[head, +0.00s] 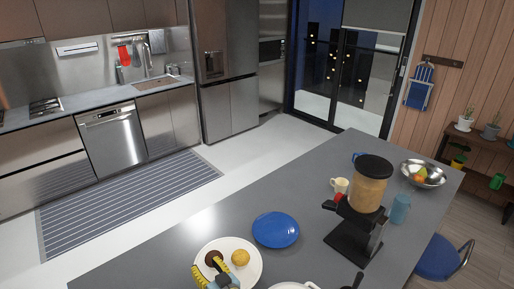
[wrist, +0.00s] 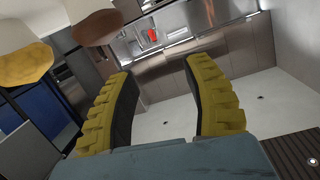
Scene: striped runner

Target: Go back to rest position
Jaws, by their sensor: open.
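My gripper (head: 208,268) is at the bottom of the head view, in front of the white plate (head: 252,276) on the grey counter. A brown round item (head: 213,258) and a yellowish round item (head: 240,258) show at the plate. In the wrist view my gripper (wrist: 160,68) has two yellow ribbed fingers spread apart, with nothing between them. The fingers point towards the kitchen cabinets across the room. I cannot tell how high above the counter the gripper is.
A blue plate (head: 276,230) lies behind the white plate. A black grinder-like machine (head: 352,235), cream mug (head: 340,185), blue glass (head: 400,208) and metal fruit bowl (head: 423,174) stand to the right. The counter's left part is clear. Tan and brown rounded shapes (wrist: 97,27) hang near in the wrist view.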

